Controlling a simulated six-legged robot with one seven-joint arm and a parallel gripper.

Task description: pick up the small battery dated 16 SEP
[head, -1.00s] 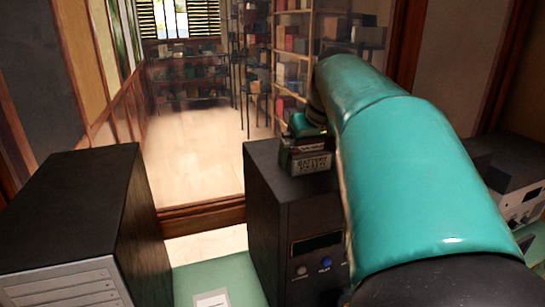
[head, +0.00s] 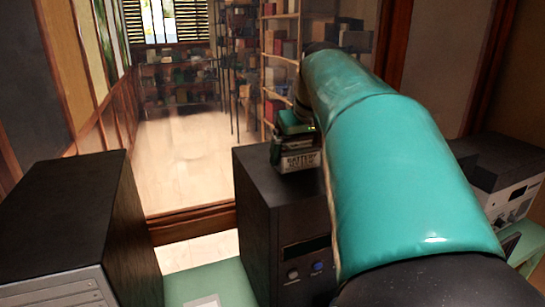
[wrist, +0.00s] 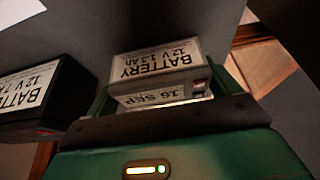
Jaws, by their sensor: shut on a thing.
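The small battery (wrist: 155,68) has a white label reading 12V 1.3Ah, with 16 SEP on its adjoining face, upside down in the wrist view. My gripper (wrist: 158,85) is shut on it, one green finger on each side. In the head view my gripper (head: 296,126) is partly hidden by my arm, above a battery (head: 300,160) at the top of a black computer tower (head: 280,195). This appears to be the held one. I cannot tell whether it still touches the tower.
A larger black battery marked 12V 7Ah (wrist: 38,95) is close on the left in the wrist view. Another black tower (head: 75,215) stands at the left on a green surface (head: 215,278). A grey device (head: 505,190) is at the right. Shelves (head: 180,75) stand far behind.

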